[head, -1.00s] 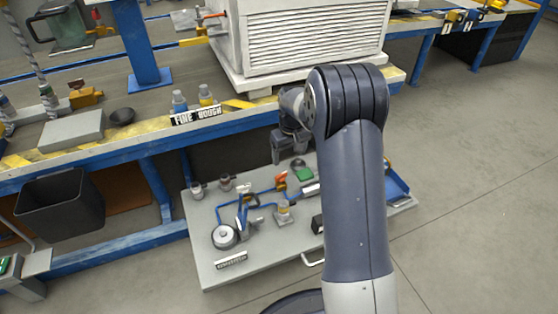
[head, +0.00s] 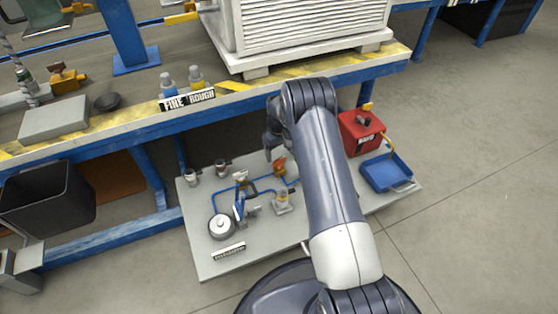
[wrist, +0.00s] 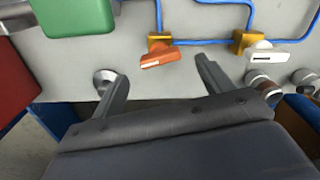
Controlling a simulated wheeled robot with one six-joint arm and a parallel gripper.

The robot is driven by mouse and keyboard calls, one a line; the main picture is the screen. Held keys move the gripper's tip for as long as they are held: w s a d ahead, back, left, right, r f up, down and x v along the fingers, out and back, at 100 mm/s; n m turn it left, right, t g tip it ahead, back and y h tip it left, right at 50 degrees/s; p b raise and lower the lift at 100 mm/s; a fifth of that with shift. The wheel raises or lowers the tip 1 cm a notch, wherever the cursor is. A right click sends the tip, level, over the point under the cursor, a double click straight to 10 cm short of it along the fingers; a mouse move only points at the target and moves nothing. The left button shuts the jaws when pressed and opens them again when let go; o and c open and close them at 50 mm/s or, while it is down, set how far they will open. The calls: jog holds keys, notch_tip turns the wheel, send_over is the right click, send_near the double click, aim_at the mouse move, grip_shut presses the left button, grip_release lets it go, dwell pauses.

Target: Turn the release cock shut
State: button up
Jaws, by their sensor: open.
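A cock with an orange handle (wrist: 163,54) sits on a brass body on a blue pipe line in the wrist view. It also shows in the head view (head: 279,165). A second cock with a white handle (wrist: 265,55) sits to its right in the wrist view. I cannot tell from any readable label which is the release cock. My gripper (wrist: 162,70) is open and empty, its fingers spread to either side below the orange handle. No contact shows. In the head view my gripper (head: 269,148) is partly hidden by my arm, above the far side of the panel.
The grey panel (head: 212,262) carries blue pipes, a round gauge (head: 221,227) and small fittings. A red can (head: 360,132) and blue tray (head: 388,174) stand at right. The workbench edge (head: 250,92) runs behind.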

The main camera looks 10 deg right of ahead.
aim_at(279, 159)
notch_tip(279, 159, down, 4)
jog(key=shift+f+b, duration=0.2)
jog(key=shift+b, duration=0.4)
jog(key=shift+c, duration=0.2)
jog(key=c, duration=0.9)
jog(key=shift+m, duration=1.5)
jog(key=shift+c, duration=0.2)
jog(key=o, duration=1)
notch_tip(279, 159, up, 11)
jog(key=p, duration=0.3)
jog(key=shift+p, duration=0.35)
